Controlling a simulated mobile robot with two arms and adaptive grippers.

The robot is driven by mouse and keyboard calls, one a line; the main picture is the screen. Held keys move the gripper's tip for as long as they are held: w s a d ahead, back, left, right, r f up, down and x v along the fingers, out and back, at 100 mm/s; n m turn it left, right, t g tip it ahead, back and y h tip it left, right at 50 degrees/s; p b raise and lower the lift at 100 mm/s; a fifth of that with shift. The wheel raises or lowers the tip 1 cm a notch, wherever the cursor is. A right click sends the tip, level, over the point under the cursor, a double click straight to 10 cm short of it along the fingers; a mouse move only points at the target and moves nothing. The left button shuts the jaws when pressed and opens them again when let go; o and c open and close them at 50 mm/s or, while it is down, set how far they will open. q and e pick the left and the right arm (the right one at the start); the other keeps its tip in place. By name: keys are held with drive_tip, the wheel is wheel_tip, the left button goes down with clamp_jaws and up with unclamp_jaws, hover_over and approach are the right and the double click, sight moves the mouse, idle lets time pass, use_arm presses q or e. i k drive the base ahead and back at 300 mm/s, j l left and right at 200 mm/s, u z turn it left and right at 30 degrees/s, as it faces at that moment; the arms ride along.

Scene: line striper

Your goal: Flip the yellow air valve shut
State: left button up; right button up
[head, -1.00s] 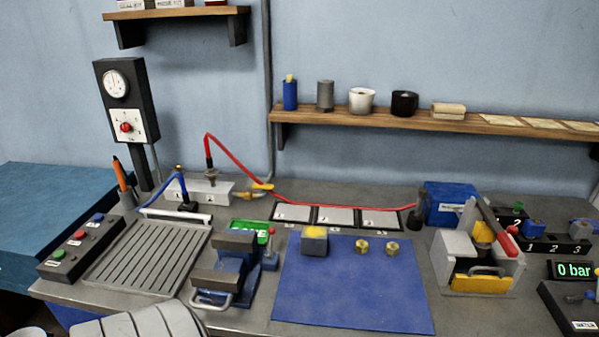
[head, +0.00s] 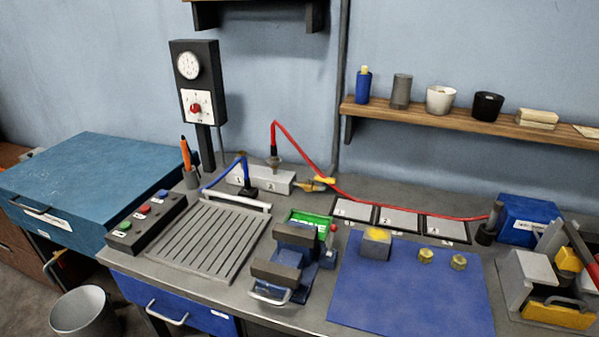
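The yellow air valve (head: 322,181) is a small yellow lever at the back of the bench, near the foot of the grey vertical pipe. It sits just right of a grey manifold block (head: 262,179) with numbered ports. A brass-coloured fitting (head: 307,186) shows beside the lever. The lever looks roughly level; its exact angle is too small to tell. A red hose (head: 300,146) rises from the block and passes close by the lever. Neither of my grippers is in view.
A slotted grey plate (head: 208,241), a vise (head: 287,262) and a blue mat (head: 405,290) with brass pieces fill the bench front. A button box (head: 146,222) and a gauge post (head: 196,90) stand left. A shelf (head: 470,124) holds cups above.

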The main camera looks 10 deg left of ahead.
sight(331, 181)
drive_tip(key=i+u, duration=0.35)
drive_tip(key=i, duration=0.3)
drive_tip(key=k+l+u, duration=0.15)
drive_tip(key=u, duration=0.3)
drive_tip(key=k+l+u, duration=0.1)
drive_tip(key=u, duration=0.3)
